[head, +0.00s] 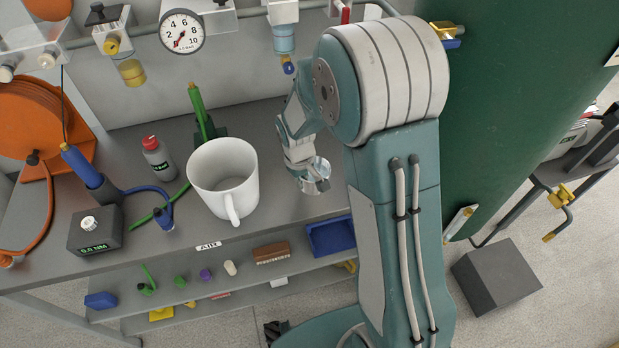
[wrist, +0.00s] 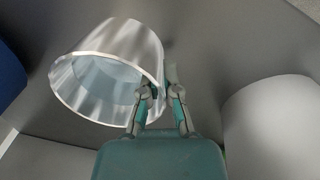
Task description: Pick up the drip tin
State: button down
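The drip tin (head: 317,183) is a shiny metal cup on the grey bench top, to the right of the white mug. It fills the upper left of the wrist view (wrist: 98,45), with its open mouth towards the camera. A gap shows between the fingers. Contact with the wall cannot be made out.
A large white mug (head: 222,172) stands close left of my gripper. A grey bottle with a red cap (head: 158,160), a torque block (head: 95,232) and hoses lie further left. A gauge (head: 182,32) and fittings hang above. A green tank (head: 530,90) is at the right.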

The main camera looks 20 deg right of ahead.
jog(key=shift+r, duration=1.1)
jog(key=s+r, duration=1)
jog(key=s, duration=0.4)
jog(key=shift+r, duration=0.4)
